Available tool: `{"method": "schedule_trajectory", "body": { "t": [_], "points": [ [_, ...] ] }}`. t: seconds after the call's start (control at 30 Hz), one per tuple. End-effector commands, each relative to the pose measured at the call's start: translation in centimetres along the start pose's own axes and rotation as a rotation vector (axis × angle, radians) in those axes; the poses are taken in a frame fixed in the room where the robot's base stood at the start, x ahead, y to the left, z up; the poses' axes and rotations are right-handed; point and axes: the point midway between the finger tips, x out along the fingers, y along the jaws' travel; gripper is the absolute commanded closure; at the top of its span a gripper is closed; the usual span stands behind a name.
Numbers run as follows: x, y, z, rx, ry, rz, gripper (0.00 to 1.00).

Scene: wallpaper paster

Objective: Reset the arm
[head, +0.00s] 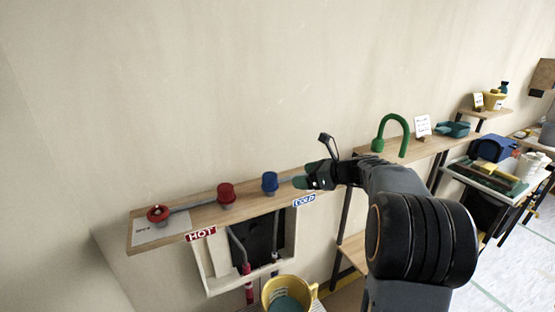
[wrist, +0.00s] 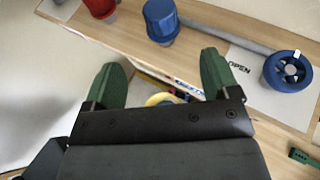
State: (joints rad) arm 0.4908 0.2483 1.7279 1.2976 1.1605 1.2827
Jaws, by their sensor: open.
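My gripper (head: 308,181) is at the end of my dark arm, at the right end of the wooden shelf (head: 185,219) that carries the valves. In the wrist view my gripper (wrist: 165,78) shows two green fingers set wide apart, with nothing between them. The blue knob (head: 269,182) stands left of my gripper in the head view. In the wrist view the blue knob (wrist: 160,20) is just beyond the fingers, apart from them. A blue valve wheel (wrist: 287,71) lies at the right beside the word OPEN; my gripper hides it in the head view.
A red knob (head: 226,193) and a red valve wheel (head: 158,214) sit on the shelf's left part. A yellow bucket (head: 287,294) stands below. A green curved spout (head: 393,135) and a teal object (head: 453,129) are on the shelf to the right. The wall above is bare.

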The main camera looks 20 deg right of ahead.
Motion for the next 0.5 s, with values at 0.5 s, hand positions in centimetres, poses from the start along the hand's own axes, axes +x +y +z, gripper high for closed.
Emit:
{"method": "schedule_trajectory", "body": {
  "t": [0.5],
  "points": [
    [-1.7,9.1,-10.9,-1.040,0.483,0.373,0.19]
  ]
}}
